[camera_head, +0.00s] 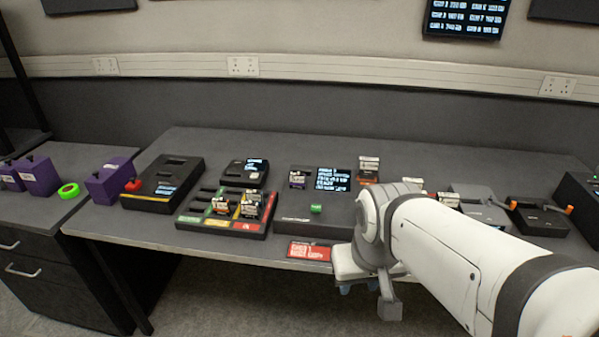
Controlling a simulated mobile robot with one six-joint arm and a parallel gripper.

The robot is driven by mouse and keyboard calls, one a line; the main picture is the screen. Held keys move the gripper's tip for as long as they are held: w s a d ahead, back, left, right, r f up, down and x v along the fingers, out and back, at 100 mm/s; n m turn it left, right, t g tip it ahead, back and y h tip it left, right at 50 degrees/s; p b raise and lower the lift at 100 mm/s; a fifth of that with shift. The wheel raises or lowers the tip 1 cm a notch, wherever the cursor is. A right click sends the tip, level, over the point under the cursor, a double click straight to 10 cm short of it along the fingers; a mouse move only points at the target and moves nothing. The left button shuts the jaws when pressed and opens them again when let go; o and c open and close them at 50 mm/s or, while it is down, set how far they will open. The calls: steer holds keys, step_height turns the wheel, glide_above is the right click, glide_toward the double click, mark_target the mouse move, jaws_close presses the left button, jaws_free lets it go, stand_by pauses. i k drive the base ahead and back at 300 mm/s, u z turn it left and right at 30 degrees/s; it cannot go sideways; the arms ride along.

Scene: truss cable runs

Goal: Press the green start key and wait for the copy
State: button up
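The green key (316,209) is a small bright green block on the front part of a dark flat device (290,226) in the middle of the bench. A lit screen (333,180) with white text is on this device; the text is too small to read. A small cartridge-like piece (297,180) stands on it left of the screen. My gripper (367,296) hangs at the bench's front edge, right of and nearer than the green key, apart from it. Whether its fingers are open or shut does not show clearly. My white arm hides the device's right end.
A tray with coloured sections (192,221) holding small cartridges stands left of the device. A black unit (160,196) and purple boxes (108,184) are farther left. Grey devices (478,205) stand right, partly behind my arm. A red label (309,251) is on the front edge.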

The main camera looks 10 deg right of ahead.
mark_target(316, 208)
steer(key=u, duration=0.05)
steer(key=i, duration=1)
steer(key=z, duration=0.05)
steer(key=k, duration=1.3)
steer(key=z, duration=0.25)
steer(key=i, duration=0.7)
steer(key=z, duration=0.2)
